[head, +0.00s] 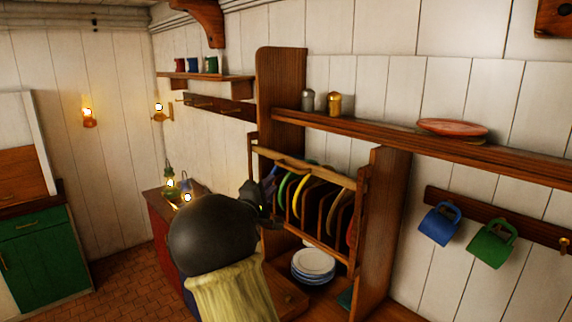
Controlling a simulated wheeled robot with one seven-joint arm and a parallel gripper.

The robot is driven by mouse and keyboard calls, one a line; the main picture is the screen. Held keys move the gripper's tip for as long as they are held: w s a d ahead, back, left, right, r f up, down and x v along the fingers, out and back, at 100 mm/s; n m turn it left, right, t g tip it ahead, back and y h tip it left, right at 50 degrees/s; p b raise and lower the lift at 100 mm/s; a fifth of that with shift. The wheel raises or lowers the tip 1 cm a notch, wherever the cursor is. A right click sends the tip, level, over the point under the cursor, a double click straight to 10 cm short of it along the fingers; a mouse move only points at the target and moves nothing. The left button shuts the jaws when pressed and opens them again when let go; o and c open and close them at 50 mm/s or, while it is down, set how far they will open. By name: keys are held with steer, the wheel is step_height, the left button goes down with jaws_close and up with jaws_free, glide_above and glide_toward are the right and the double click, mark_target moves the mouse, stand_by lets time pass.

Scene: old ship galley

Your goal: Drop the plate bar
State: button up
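The plate rack (383,205) is a wooden unit on the wall, with several coloured plates standing on edge between dividers. A wooden bar (318,174) runs across the front of the rack near the plates' top edges. A lower rail (312,240) crosses below the plates. I cannot tell for sure which of the two is the plate bar. My gripper (262,192) is dark and at the rack's left end, close to the leftmost plates. My own arm hides most of it, so its fingers and any contact with the bar are unclear.
A stack of white plates (313,263) stands below the rack. A long shelf (400,134) above holds two shakers and a red plate (452,128). Blue (440,224) and green (492,243) mugs hang at right. Lit lanterns (170,182) stand behind my arm. Floor is open at left.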

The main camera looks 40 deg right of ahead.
mark_target(285, 166)
steer(key=p+x, duration=0.3)
steer(key=x, duration=0.7)
steer(key=shift+w+r+p, duration=0.15)
steer(key=shift+w+p, duration=0.05)
steer(key=shift+p, duration=0.2)
steer(key=shift+w+d, duration=0.4)
steer(key=shift+d, duration=0.05)
steer(key=shift+s+d, duration=0.15)
steer(key=shift+s, duration=0.05)
jaws_close()
